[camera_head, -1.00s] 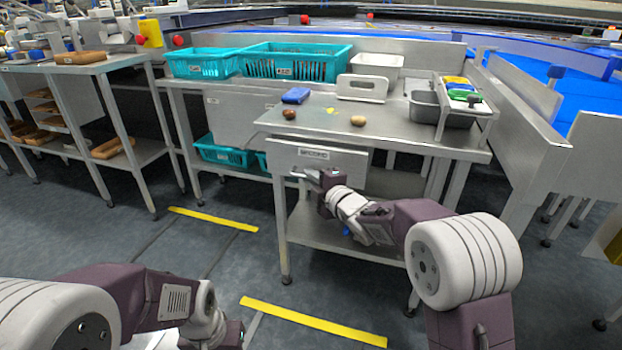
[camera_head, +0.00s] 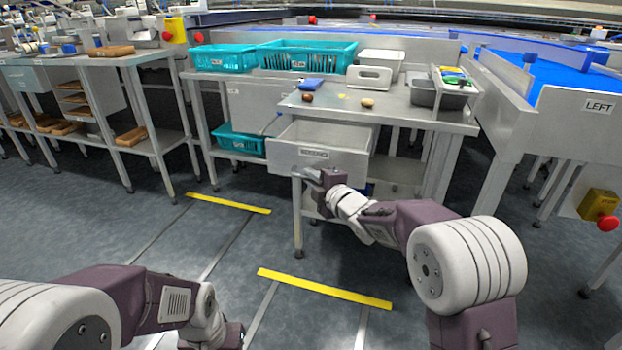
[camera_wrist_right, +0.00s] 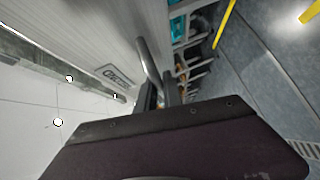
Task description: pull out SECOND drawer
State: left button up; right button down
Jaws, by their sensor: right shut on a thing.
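The drawer labelled SECOND (camera_head: 345,160) stands pulled out of the steel table, with its pale inside showing behind the front panel. In the right wrist view, its front panel (camera_wrist_right: 85,50) and a bar handle (camera_wrist_right: 150,62) fill the upper left. My right gripper (camera_head: 312,175) is shut on the drawer handle at the lower left of the panel. The fingers show in the right wrist view (camera_wrist_right: 160,92), at the near end of the bar. My left gripper (camera_head: 232,338) is low at the front left, away from the table; its jaws are not clear.
Teal crates (camera_head: 305,56) stand behind. The floor around the yellow strips (camera_head: 325,289) is clear.

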jog(key=c, duration=1.5)
grip_release()
jog(key=p+v, duration=0.3)
jog(key=v, duration=0.6)
